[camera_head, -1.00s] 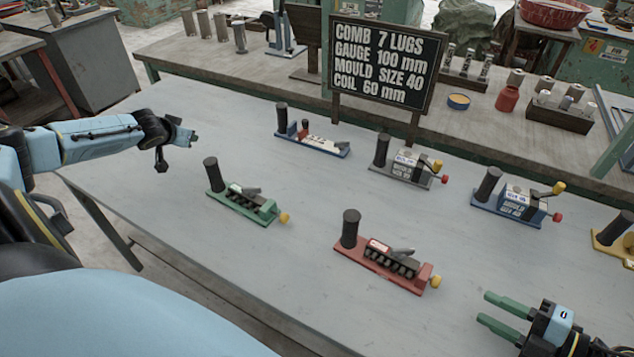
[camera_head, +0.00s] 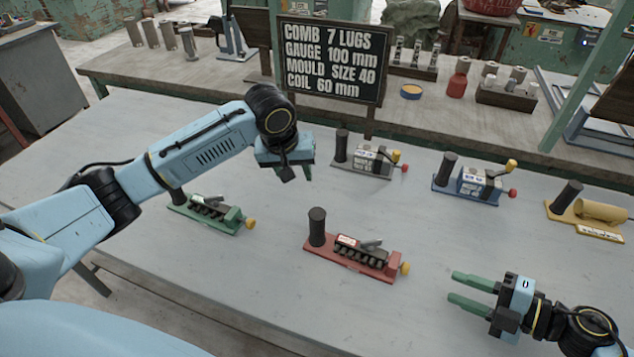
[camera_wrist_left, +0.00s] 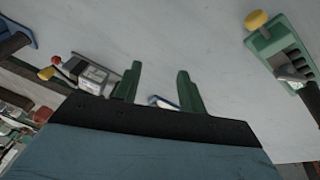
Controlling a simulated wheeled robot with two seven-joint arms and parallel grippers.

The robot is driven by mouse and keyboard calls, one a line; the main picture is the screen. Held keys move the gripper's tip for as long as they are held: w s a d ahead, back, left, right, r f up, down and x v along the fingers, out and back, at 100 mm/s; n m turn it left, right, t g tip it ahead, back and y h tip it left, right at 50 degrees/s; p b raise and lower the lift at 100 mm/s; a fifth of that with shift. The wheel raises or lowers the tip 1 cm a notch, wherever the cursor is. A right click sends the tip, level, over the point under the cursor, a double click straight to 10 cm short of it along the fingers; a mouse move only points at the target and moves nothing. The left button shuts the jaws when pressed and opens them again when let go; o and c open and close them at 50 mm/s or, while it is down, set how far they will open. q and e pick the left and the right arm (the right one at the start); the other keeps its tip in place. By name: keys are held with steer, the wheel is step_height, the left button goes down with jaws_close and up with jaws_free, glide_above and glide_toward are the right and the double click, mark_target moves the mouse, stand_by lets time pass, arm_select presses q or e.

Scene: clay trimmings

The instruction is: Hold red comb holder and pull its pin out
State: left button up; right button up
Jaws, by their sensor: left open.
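The red comb holder (camera_head: 345,258) lies on the table with a black upright post (camera_head: 317,228) at its left end. A dark comb block with a grey lever sits along its middle. The yellow knob of its pin (camera_head: 404,268) sticks out at the right end. My left gripper (camera_head: 298,175) hangs above the table, beyond and up-left of the red holder, apart from it. Its two green fingers are spread and empty in the left wrist view (camera_wrist_left: 157,82). My right gripper (camera_head: 456,287) is open and empty, to the right of the yellow knob and apart from it.
A green comb holder (camera_head: 232,221) lies left of the red one and shows in the left wrist view (camera_wrist_left: 290,62). Grey (camera_head: 368,166), blue (camera_head: 470,199) and yellow (camera_head: 590,222) devices stand behind and right. A sign (camera_head: 333,62) stands at the back.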

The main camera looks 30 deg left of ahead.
mark_target(317, 228)
arm_select(q)
steer(key=s+d+r+g, duration=0.1)
steer(key=d, duration=0.1)
steer(key=s+d+r+m+g, duration=0.1)
steer(key=s+d+r, duration=0.1)
steer(key=d, duration=0.1)
steer(key=s+d+r, duration=0.1)
steer(key=d, duration=0.1)
steer(key=shift+s+d+r+m+g, duration=0.25)
steer(key=shift+s+d+m+g, duration=0.1)
steer(key=shift+d+m+g, duration=0.05)
steer(key=shift+s+d+r, duration=0.2)
steer(key=shift+s, duration=0.05)
steer(key=shift+s+d, duration=0.1)
steer(key=shift+s, duration=0.05)
step_height(317, 228, down, 13)
steer(key=shift+f, duration=0.1)
